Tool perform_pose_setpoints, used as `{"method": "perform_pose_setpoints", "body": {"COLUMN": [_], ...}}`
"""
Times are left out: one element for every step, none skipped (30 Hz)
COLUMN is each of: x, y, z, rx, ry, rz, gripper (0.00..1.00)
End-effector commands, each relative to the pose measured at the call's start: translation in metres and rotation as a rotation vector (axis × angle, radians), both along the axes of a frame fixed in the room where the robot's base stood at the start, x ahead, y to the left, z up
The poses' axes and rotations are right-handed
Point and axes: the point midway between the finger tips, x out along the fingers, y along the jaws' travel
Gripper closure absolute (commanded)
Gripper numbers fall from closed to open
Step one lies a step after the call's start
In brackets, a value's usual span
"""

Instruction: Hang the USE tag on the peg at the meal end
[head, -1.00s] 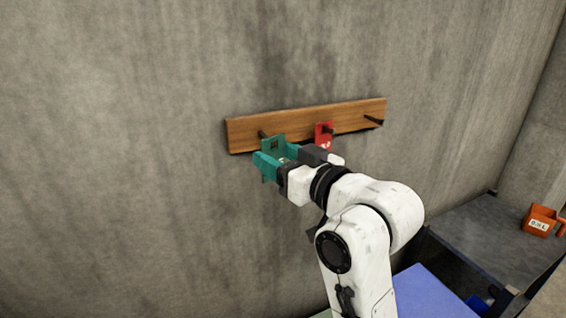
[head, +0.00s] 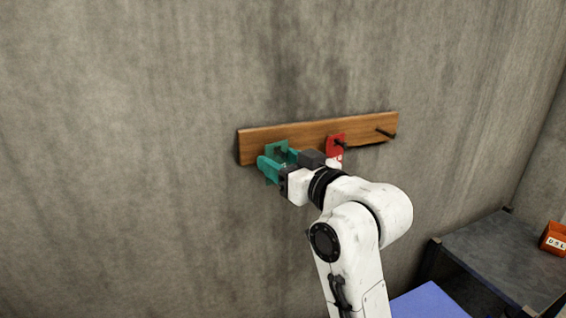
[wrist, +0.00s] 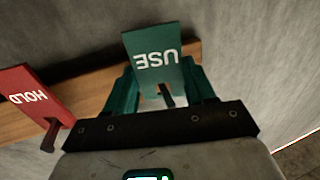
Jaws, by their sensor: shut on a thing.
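The green USE tag (head: 281,147) is against the wooden peg board near its left end and also shows in the wrist view (wrist: 155,62), its lettering upside down. My gripper (head: 274,165) has teal fingers shut on the tag's lower part. In the wrist view its fingers (wrist: 160,90) stand either side of the tag. A dark peg (wrist: 166,96) shows at the tag's opening and appears to poke through it; how deep the tag sits on it I cannot tell. The red HOLD tag (head: 334,147) hangs on the middle peg (wrist: 49,136).
The wooden board (head: 300,134) is fixed on a concrete wall. The right peg (head: 386,133) is bare. A dark table (head: 500,255) with an orange box (head: 554,238) stands at lower right. The wall left of the board is clear.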

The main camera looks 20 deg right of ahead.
Motion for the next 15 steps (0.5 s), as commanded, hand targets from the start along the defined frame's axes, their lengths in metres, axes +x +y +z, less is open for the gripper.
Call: {"method": "perform_pose_setpoints", "body": {"x": [0.0001,0.0001,0.0001,0.0001,0.0001,0.0001,0.0001,0.0001,0.0,0.0,0.0,0.0,0.0,0.0,0.0], "y": [0.0,0.0,0.0,0.0,0.0,0.0,0.0,0.0,0.0,0.0,0.0,0.0,0.0,0.0,0.0], "z": [-0.0001,-0.0001,-0.0002,-0.0002,-0.0002,-0.0002,-0.0002,-0.0002,-0.0002,-0.0002,-0.0003,-0.0002,-0.0002,-0.0002,-0.0003], "rx": [0.0,0.0,0.0,0.0,0.0,0.0,0.0,0.0,0.0,0.0,0.0,0.0,0.0,0.0,0.0], "ry": [0.0,0.0,0.0,0.0,0.0,0.0,0.0,0.0,0.0,0.0,0.0,0.0,0.0,0.0,0.0], "rz": [0.0,0.0,0.0,0.0,0.0,0.0,0.0,0.0,0.0,0.0,0.0,0.0,0.0,0.0,0.0], "gripper": [0.74,0.74,0.74,0.74,0.74,0.74,0.74,0.74,0.74,0.74,0.74,0.74,0.74,0.74,0.45]}}
